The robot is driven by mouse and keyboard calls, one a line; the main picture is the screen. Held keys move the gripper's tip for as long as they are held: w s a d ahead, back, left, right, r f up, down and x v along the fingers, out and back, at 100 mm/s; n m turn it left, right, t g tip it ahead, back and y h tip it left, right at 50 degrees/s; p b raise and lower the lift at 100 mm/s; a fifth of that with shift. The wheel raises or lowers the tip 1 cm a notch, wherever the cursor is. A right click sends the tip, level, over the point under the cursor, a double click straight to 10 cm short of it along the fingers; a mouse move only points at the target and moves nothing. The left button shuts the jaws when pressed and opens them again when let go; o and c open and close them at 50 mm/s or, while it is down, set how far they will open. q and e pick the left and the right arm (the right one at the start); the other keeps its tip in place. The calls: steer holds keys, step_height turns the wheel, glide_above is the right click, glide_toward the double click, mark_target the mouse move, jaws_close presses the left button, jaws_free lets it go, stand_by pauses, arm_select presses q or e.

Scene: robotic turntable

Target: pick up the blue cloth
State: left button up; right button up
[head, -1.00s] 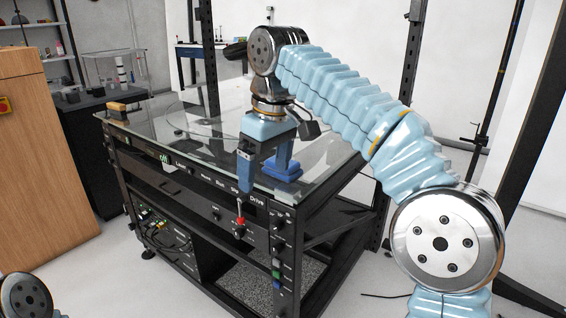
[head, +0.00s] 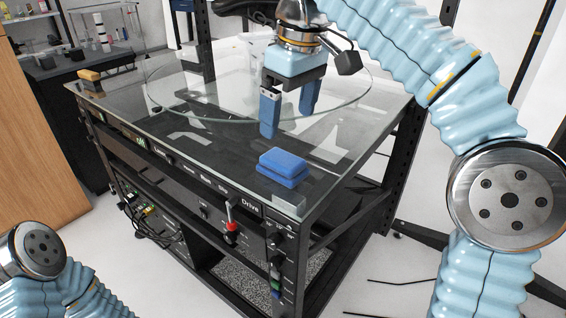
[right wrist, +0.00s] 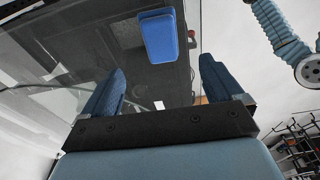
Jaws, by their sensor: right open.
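The blue cloth (head: 283,166) is a small folded pad lying on the glass top near its front right corner. It also shows in the right wrist view (right wrist: 159,36), beyond the fingertips at the top. My right gripper (head: 289,122) is open and empty, pointing down above the glass, behind the cloth and apart from it. Its two blue fingers also show in the right wrist view (right wrist: 162,78). My left gripper is not in view; only part of my left arm shows at the lower left.
The glass-topped black turntable bench (head: 130,105) has a round glass disc (head: 180,105) on it. A yellow and black block (head: 90,75) sits at its far left corner. A red-handled lever (head: 230,228) stands out from the front panel. A wooden cabinet (head: 25,170) is at the left.

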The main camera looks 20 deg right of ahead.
mark_target(282, 158)
steer(key=f+b, duration=0.1)
steer(key=f, duration=0.5)
steer(key=w+a+f+b, duration=0.1)
steer(key=f, duration=0.3)
steer(key=shift+f+b, duration=0.1)
steer(key=shift+b, duration=0.25)
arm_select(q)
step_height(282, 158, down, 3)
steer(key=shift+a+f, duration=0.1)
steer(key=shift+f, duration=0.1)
arm_select(e)
steer(key=c, duration=1.1)
steer(key=shift+c, duration=0.2)
steer(key=r, duration=0.1)
steer(key=r+p, duration=0.1)
steer(key=r, duration=0.2)
steer(key=shift+s+a+r+p, duration=0.15)
steer(key=shift+a+r+p, duration=0.1)
steer(key=shift+a+p, duration=0.1)
arm_select(q)
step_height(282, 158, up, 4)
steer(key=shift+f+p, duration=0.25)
steer(key=shift+p, duration=0.65)
arm_select(e)
steer(key=s+a+r, duration=0.8)
steer(key=a, duration=0.2)
steer(key=shift+s+r, duration=0.25)
steer(key=shift+s, duration=0.05)
